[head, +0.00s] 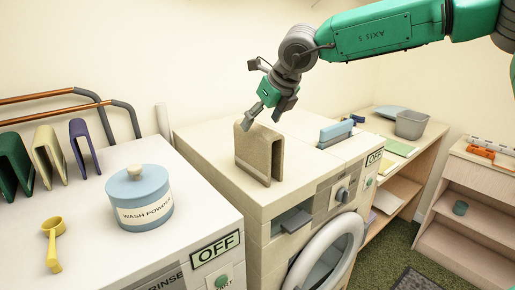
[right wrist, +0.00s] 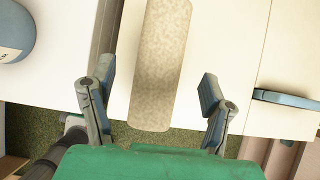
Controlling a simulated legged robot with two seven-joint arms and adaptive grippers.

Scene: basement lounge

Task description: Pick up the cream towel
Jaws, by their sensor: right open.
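A beige, speckled folded towel (head: 258,152) stands upright like an inverted U on top of the right-hand machine. In the right wrist view the towel (right wrist: 160,65) runs between my two fingers, seen from above, with space on both sides. A paler cream folded towel (head: 48,152) stands on the left-hand machine between a dark green one (head: 15,165) and a purple one (head: 83,145). My right gripper (head: 264,114) is open, pointing down just over the beige towel's top edge. I cannot tell whether it touches the towel. My left gripper is out of view.
A blue wash powder jar (head: 139,200) and a yellow scoop (head: 54,240) stand on the left machine (head: 110,255). A blue item (head: 336,131) lies right of the beige towel on the right machine (head: 215,150). A wooden shelf (head: 425,150) with a grey bin (head: 411,124) stands beyond.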

